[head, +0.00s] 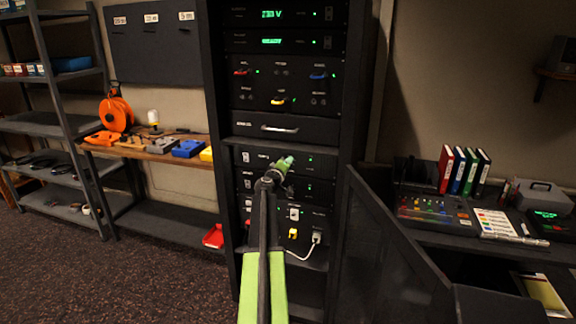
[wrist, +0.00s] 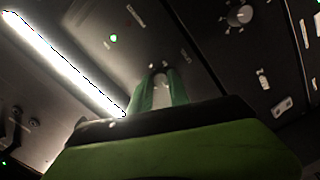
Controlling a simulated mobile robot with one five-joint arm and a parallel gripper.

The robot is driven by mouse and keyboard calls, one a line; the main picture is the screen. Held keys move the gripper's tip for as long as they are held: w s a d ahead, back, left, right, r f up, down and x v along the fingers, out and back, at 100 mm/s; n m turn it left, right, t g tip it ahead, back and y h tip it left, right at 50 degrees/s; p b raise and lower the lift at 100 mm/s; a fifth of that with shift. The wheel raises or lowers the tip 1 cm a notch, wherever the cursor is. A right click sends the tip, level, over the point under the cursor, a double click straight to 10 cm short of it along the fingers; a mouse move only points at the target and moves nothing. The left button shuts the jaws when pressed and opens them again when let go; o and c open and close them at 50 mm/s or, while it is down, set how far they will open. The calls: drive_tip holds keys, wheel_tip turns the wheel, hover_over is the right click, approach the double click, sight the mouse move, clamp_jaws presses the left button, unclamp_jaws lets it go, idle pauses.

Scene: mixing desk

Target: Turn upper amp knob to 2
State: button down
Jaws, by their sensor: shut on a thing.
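The upper amp (head: 256,160) is a dark panel in the middle rack, below the drawer with the silver handle. My gripper (head: 285,162) reaches its front, with green fingers at the panel right of centre. In the wrist view my gripper (wrist: 162,88) is shut on a pale grey knob, the upper amp knob (wrist: 160,84), between its two green fingers. The fingers and the dark gripper body hide much of the knob and its scale. I cannot read its setting. A green light (wrist: 113,38) glows on the panel in the wrist view.
A second knob (wrist: 240,15) with tick marks shows at the wrist view's upper right. The lower amp (head: 258,185) sits just below. An open dark rack door (head: 385,245) stands to the right of my arm. A desk with a mixer (head: 432,210) is further right.

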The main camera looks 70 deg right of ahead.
drive_tip(key=c, duration=1.2)
unclamp_jaws()
drive_tip(key=shift+c, duration=0.2)
drive_tip(key=a+r+p, duration=0.1)
drive_tip(key=a, duration=1.6)
drive_tip(key=shift+s+a+r, duration=0.15)
drive_tip(key=shift+a, duration=0.05)
